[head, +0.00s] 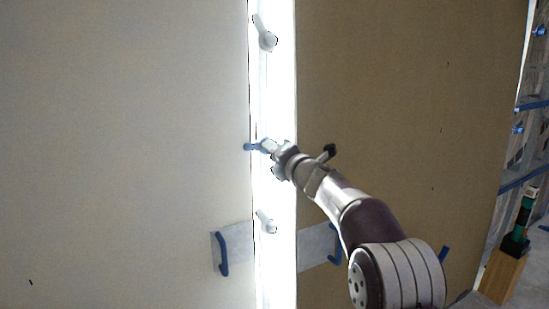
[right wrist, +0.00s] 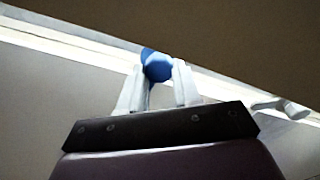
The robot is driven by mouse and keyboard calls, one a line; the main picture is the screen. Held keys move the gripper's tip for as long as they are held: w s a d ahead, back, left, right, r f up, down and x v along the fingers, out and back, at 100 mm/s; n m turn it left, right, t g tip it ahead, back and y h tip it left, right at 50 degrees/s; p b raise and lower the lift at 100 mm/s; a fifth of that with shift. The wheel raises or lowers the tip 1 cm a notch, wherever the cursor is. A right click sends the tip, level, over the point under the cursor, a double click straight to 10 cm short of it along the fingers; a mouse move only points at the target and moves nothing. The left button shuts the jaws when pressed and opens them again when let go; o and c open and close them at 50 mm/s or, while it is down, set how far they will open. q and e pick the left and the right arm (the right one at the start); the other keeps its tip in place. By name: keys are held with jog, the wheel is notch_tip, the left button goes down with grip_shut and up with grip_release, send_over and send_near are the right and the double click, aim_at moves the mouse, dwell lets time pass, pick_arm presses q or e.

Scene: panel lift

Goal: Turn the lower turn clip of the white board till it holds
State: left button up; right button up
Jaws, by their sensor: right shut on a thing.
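The white board (head: 120,120) fills the left of the head view, beside a bright upright strip (head: 284,90). A blue turn clip (head: 251,147) sits on the strip at mid height; its arm points left and reaches the board's edge. Whether it bears on the board I cannot tell. My right gripper (head: 268,146) is shut on the blue clip. In the right wrist view the clip's round blue knob (right wrist: 158,68) is between the two pale fingers (right wrist: 157,88). My left gripper is out of view.
White clips sit above (head: 267,40) and below (head: 265,222) on the strip, tilted up-left. A tan board (head: 400,80) stands right. Blue handles are low on the white board (head: 223,254) and tan board (head: 335,245). A green-and-black tool (head: 519,225) stands on a wooden block (head: 503,275).

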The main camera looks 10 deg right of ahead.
jog(key=shift+f+n, duration=0.15)
jog(key=shift+n, duration=0.45)
jog(key=o, duration=0.8)
jog(key=shift+c, duration=0.2)
jog(key=b+v, duration=0.2)
jog(key=v, duration=1)
jog(key=shift+s, duration=0.3)
jog(key=shift+d, duration=0.1)
